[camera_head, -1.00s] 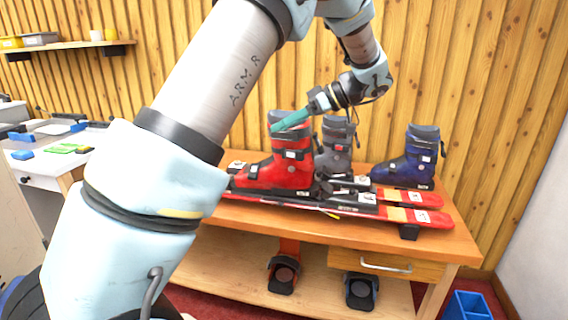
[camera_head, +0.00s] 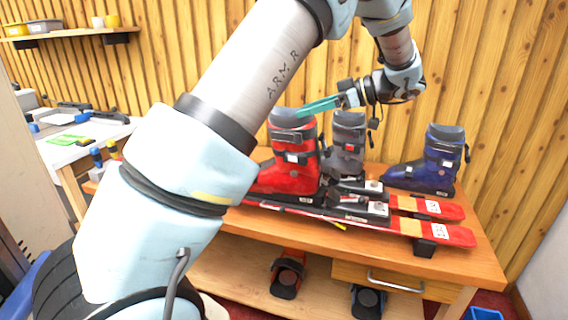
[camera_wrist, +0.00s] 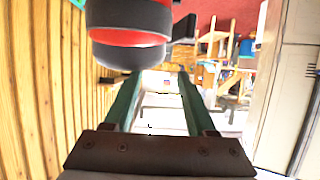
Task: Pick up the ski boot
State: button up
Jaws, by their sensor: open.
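A red ski boot (camera_head: 291,160) stands upright on the wooden bench, its dark cuff at the top. A grey ski boot (camera_head: 346,150) stands just right of it, and a blue ski boot (camera_head: 428,163) stands farther right. My gripper (camera_head: 303,108) has long teal fingers that overlap the red boot's cuff top in the head view. In the wrist view my gripper (camera_wrist: 158,80) is open, with nothing between its fingers. The red boot's dark cuff (camera_wrist: 130,22) shows above the fingers there. Whether they touch the boot is unclear.
Red skis with bindings (camera_head: 435,232) lie along the bench (camera_head: 470,262) in front of the boots. A white side table (camera_head: 70,140) with tools stands left. The wood-panelled wall is close behind.

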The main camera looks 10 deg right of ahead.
jog(key=p+x, duration=0.1)
jog(key=x, duration=0.5)
jog(key=shift+r+p, duration=0.1)
jog(key=shift+p, duration=0.3)
jog(key=shift+w+a+f, duration=0.15)
jog(key=shift+a+f, duration=0.15)
jog(key=shift+a, duration=0.1)
grip_shut()
dwell(0.5)
jog(key=shift+r, duration=0.15)
